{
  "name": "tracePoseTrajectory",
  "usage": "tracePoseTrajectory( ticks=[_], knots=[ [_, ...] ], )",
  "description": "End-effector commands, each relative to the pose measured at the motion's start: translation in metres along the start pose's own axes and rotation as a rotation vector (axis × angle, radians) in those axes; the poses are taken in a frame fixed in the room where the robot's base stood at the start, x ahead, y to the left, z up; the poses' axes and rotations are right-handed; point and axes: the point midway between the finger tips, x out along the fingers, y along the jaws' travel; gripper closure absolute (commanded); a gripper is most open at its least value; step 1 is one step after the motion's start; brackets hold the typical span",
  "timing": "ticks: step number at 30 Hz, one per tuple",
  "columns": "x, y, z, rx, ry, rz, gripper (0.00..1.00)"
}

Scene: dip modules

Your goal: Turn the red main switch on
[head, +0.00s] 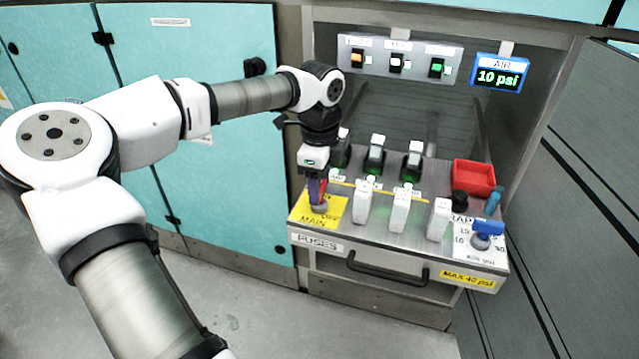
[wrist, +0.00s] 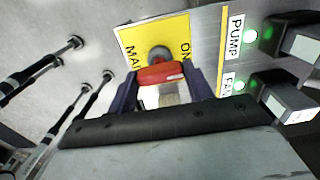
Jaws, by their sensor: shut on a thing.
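The red main switch (wrist: 158,73) sits on a yellow plate (wrist: 182,29) at the left front of the panel. My gripper (wrist: 162,84) is shut on the switch's red handle, with one purple finger at each end of it. A white mark shows near the handle's right end in the wrist view, on the side of the word ON. In the head view my gripper (head: 317,192) comes down over the yellow plate (head: 302,211), and only a sliver of the red switch (head: 323,187) shows beside the fingers.
White blocks (head: 399,211) stand right of the switch, with black modules (head: 375,157) and green lights behind. A red bin (head: 473,177) and a blue-handled valve (head: 487,228) are at the right. Above are a lamp panel (head: 397,62) and an AIR display (head: 499,76) reading 10 psi.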

Motion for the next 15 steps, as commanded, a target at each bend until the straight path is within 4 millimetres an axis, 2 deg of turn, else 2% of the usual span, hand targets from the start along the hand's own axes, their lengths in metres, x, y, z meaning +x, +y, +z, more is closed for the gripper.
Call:
tracePoseTrajectory(
  ticks=[9, 10, 15],
  knots=[
    [-0.001, -0.0006, 0.0003, -0.005, 0.0, -0.002, 0.72],
    [-0.001, -0.0006, 0.0004, -0.005, 0.0, -0.002, 0.47],
    [-0.0007, -0.0004, 0.0003, -0.004, 0.0, -0.001, 0.27]
  ],
)
